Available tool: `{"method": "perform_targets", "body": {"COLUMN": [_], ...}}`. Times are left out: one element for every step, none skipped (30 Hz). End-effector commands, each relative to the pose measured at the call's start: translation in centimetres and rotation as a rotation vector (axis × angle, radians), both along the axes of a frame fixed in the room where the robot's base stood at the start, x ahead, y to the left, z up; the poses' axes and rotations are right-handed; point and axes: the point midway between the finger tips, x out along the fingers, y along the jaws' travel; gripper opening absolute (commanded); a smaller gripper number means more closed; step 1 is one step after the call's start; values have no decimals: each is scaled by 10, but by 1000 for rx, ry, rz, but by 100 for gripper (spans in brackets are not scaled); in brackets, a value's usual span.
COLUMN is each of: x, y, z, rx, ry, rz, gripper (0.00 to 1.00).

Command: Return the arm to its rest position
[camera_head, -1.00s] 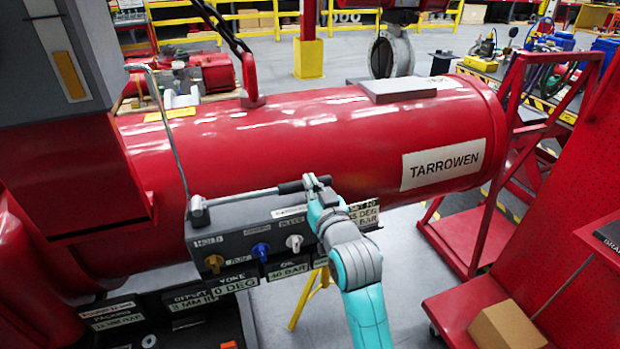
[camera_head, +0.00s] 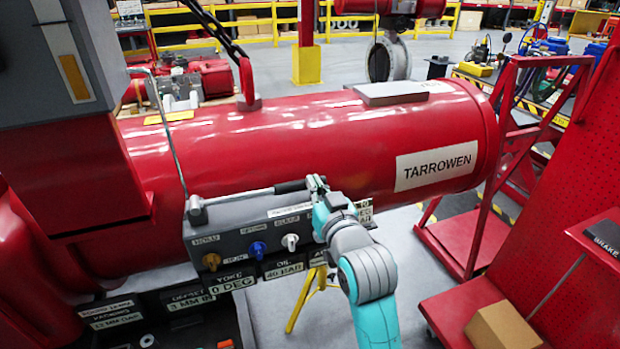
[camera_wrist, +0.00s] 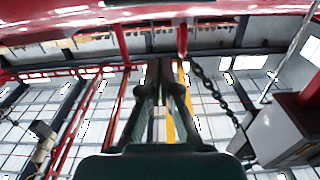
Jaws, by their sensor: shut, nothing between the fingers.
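My teal and grey arm reaches up from the bottom right of the middle in the head view. My gripper (camera_head: 316,184) is at the right end of the lever's black handle, in front of the red TARROWEN cylinder (camera_head: 330,135). In the wrist view my gripper (camera_wrist: 160,68) shows its fingers together, with nothing seen between them. The lever (camera_head: 240,194) runs along the top of the grey control panel (camera_head: 225,238). Whether the gripper touches the handle cannot be told. The wrist view looks up at roof beams and a chain (camera_wrist: 212,88).
The panel carries a brass knob (camera_head: 211,261), a blue knob (camera_head: 258,249) and a white knob (camera_head: 290,241). A red cart (camera_head: 465,310) with a cardboard box (camera_head: 503,325) stands at the right. A yellow stand (camera_head: 300,300) is below the panel. Grey floor (camera_head: 410,250) shows between arm and cart.

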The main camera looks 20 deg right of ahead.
Motion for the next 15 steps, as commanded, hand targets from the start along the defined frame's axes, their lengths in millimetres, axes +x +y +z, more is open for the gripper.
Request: {"method": "perform_targets", "body": {"x": [-9,-14,-21,-26,-30,-35,-38,-41,-44,-47,-48,-50,-50,-51,-51], "y": [0,0,0,0,0,0,0,0,0,0,0,0,0,0,0], "z": [-1,-1,-1,-1,-1,-1,-1,-1,-1,-1,-1,-1,-1,-1,-1], "rx": [0,0,0,0,0,0,0,0,0,0,0,0,0,0,0], "ry": [0,1,1,1,2,1,0,1,0,0,0,0,0,0,0], "rz": [0,0,0,0,0,0,0,0,0,0,0,0,0,0,0], "gripper": [0,0,0,0,0,0,0,0,0,0,0,0,0,0,0]}}
